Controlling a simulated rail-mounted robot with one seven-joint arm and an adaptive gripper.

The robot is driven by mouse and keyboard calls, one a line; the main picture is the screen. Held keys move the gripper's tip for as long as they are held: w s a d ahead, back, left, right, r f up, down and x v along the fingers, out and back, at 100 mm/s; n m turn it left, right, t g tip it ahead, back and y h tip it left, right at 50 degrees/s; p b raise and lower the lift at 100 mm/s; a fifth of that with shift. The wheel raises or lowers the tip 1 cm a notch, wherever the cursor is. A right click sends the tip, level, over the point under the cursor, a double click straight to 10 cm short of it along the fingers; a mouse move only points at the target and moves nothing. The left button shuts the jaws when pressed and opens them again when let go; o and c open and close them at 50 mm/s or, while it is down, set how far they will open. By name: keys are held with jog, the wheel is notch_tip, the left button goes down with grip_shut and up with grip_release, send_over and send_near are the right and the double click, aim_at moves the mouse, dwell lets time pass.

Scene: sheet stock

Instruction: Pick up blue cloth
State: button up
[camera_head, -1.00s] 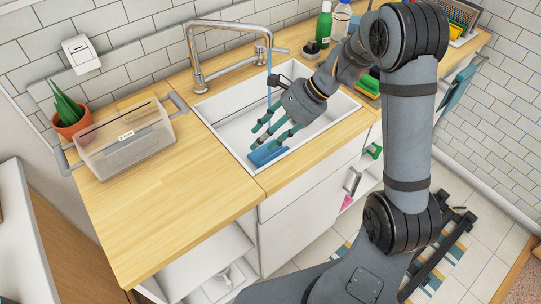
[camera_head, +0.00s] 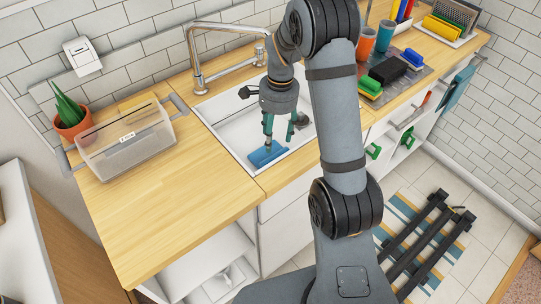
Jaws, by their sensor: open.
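A small blue cloth (camera_head: 268,155) lies in the white sink (camera_head: 225,118), at its near side. My gripper (camera_head: 279,144) points down over the sink with its fingers apart. The left finger's tip is at the cloth's upper edge in the picture; I cannot tell whether it touches. The right finger is off to the right, and part of it is hidden by my arm. Nothing is held between the fingers.
The faucet (camera_head: 196,66) arches over the sink's back. A clear bin (camera_head: 125,145) and a potted plant (camera_head: 70,118) stand left on the wooden counter (camera_head: 175,200). Sponges (camera_head: 370,88) and cups (camera_head: 384,38) stand to the right. A teal towel (camera_head: 458,88) hangs far right.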

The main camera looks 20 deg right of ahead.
send_over(276, 157)
jog(key=shift+h, duration=0.4)
notch_tip(276, 157, down, 5)
jog(key=shift+w+r, duration=0.15)
jog(key=shift+r, duration=0.05)
notch_tip(276, 157, down, 6)
jog(key=shift+r+p, duration=0.1)
jog(key=shift+p, duration=0.7)
jog(key=c, duration=0.4)
jog(key=c, duration=0.9)
jog(key=shift+o, duration=0.2)
notch_tip(276, 157, up, 10)
jog(key=b, duration=0.1)
